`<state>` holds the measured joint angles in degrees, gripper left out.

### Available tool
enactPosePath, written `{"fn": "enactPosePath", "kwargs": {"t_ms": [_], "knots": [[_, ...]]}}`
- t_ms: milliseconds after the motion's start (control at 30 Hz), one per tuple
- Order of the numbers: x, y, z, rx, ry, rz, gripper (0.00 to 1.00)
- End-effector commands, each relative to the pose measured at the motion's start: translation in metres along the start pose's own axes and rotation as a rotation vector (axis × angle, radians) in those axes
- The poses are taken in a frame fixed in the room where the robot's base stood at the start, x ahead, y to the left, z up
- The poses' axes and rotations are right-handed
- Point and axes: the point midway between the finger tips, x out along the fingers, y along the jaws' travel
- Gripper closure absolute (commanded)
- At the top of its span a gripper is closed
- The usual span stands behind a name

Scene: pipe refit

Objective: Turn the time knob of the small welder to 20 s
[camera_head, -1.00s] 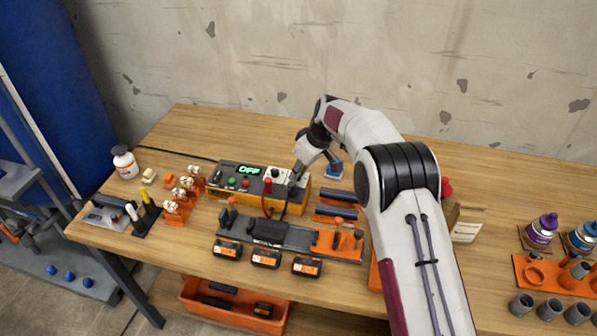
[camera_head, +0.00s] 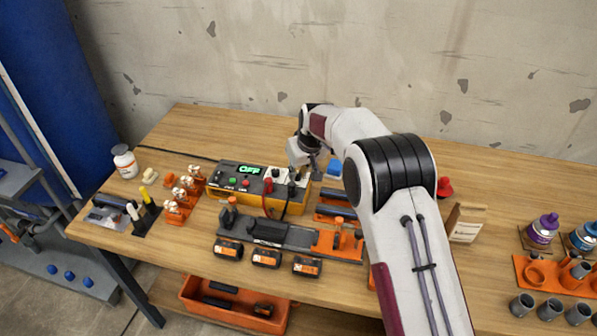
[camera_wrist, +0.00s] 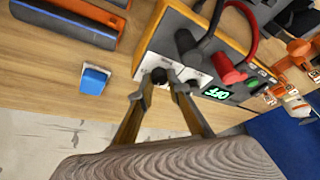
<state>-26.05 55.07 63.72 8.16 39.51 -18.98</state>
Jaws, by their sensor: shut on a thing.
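The small welder (camera_head: 232,182) is a yellow box with a dark top panel, standing left of centre on the bench. Its green display (camera_head: 249,170) reads OFF and also shows in the wrist view (camera_wrist: 217,93). A white panel at its right end bears small black knobs. In the wrist view my gripper (camera_wrist: 162,82) is shut on a black knob (camera_wrist: 159,75) on that white panel. The knob's pointer and scale marks are too small to read. In the head view my gripper (camera_head: 293,178) is over the welder's right end, its fingertips partly hidden.
Red and black plugs with cables stand on the welder, close to the gripper; the red plug (camera_wrist: 229,70) is nearest the display. A blue block (camera_wrist: 93,80) lies beside the welder. A black and orange clamp fixture (camera_head: 270,233) lies in front. Bare bench lies behind the welder.

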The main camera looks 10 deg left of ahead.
Motion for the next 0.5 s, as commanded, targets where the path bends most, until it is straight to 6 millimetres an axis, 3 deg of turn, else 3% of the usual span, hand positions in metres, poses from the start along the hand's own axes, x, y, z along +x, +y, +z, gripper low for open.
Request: {"fn": "enactPosePath", "kwargs": {"t_ms": [500], "knots": [[0.0003, -0.0023, 0.0011, 0.245, -0.004, 0.102, 1.00]]}}
